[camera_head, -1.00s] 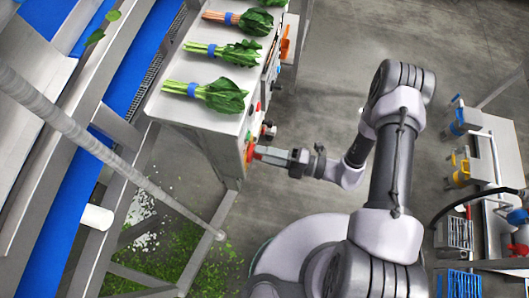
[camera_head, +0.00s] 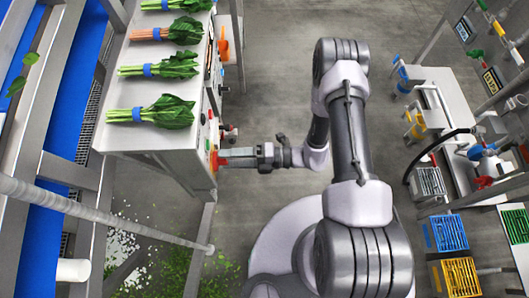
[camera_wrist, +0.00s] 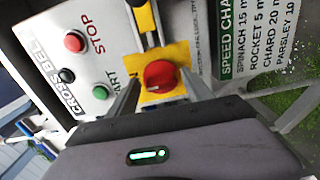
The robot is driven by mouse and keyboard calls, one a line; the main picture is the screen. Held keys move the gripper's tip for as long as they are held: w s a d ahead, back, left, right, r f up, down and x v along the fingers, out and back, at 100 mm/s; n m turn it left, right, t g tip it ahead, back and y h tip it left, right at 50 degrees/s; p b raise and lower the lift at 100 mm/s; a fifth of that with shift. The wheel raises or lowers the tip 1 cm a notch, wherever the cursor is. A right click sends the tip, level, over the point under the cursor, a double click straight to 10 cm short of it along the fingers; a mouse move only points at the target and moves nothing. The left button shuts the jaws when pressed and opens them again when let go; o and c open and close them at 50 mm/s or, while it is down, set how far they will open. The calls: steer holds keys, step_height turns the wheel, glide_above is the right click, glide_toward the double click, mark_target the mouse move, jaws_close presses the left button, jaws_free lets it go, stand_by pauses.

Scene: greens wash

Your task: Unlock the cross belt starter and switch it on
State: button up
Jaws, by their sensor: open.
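In the wrist view, the starter panel (camera_wrist: 70,85), marked "CROSS BEL...", carries a red stop button (camera_wrist: 74,42), a black button (camera_wrist: 66,76) and a green start button (camera_wrist: 100,92). A red rotary knob (camera_wrist: 160,74) sits on a yellow plate (camera_wrist: 178,55). A yellow and black piece (camera_wrist: 146,18) lies above it, cut off by the frame's top. My gripper (camera_head: 222,160) is open, one finger on each side of the red knob; I cannot tell whether they touch it. In the head view, it meets the panel at the table's end.
A white table (camera_head: 150,90) with bunches of greens (camera_head: 160,110) stands beside a blue belt (camera_head: 75,80). A speed chart (camera_wrist: 255,40) is right of the panel. A workbench (camera_head: 445,100) and coloured crates (camera_head: 455,275) stand at right. Open floor (camera_head: 275,70) lies between.

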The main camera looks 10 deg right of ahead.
steer(key=s+d+p, duration=0.1)
steer(key=d+p, duration=0.1)
steer(key=d, duration=1.5)
steer(key=shift+s, duration=0.2)
step_height(320, 180, up, 18)
steer(key=w+n+g+h, duration=0.1)
steer(key=n+g+h, duration=0.3)
steer(key=n+h, duration=0.9)
steer(key=s+r+n+t+h, duration=0.1)
steer(key=s+r+n+t, duration=0.1)
steer(key=r+n, duration=0.3)
steer(key=s+r+n+t+h, duration=0.1)
steer(key=s+r+n+t, duration=0.2)
steer(key=r+n, duration=0.2)
steer(key=s+r+n+t+h+b, duration=0.1)
steer(key=s+r+n+t, duration=0.1)
steer(key=r+n, duration=0.3)
steer(key=a+n+t, duration=0.1)
steer(key=n, duration=0.3)
steer(key=shift+s+r+n+t, duration=0.15)
steer(key=shift+r+n+t, duration=0.15)
steer(key=shift+r+n, duration=0.1)
